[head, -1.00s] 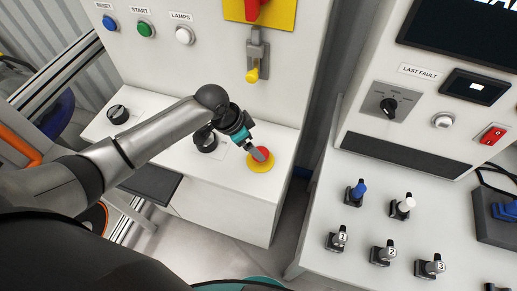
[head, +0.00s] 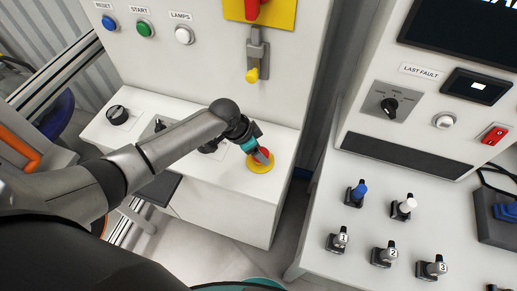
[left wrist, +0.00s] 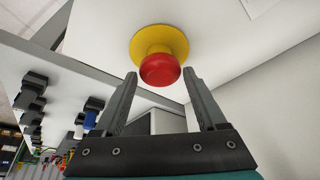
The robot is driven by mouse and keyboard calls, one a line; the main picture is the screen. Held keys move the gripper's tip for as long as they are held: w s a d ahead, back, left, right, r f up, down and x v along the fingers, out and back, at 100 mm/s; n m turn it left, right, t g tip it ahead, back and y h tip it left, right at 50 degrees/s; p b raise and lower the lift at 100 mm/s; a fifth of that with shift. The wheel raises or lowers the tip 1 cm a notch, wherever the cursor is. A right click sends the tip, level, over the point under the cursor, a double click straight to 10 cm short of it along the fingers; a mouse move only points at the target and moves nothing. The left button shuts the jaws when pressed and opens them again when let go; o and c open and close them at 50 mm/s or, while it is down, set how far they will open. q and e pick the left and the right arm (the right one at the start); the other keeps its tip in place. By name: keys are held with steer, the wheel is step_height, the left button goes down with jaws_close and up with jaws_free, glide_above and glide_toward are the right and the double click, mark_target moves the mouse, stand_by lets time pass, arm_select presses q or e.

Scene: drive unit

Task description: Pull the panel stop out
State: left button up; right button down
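The panel stop is a red mushroom button (left wrist: 160,71) on a round yellow base (left wrist: 143,41) in the left wrist view. In the head view the panel stop (head: 260,163) sits on the white ledge at the middle, partly hidden by my left gripper (head: 263,158). In the left wrist view the two fingers of my left gripper (left wrist: 159,78) stand apart, one on each side of the red button, with gaps beside it. The gripper is open. I cannot tell how far the fingertips reach past the button. My right gripper is not in view.
A white wall panel with a yellow lever (head: 252,74) and a green button (head: 146,30) rises behind the ledge. Black knobs, one of them (head: 117,113), stand on the ledge. To the right, a console (head: 420,215) carries several switches.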

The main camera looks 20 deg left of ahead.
arm_select(q)
jaws_close()
stand_by(0.3)
stand_by(0.3)
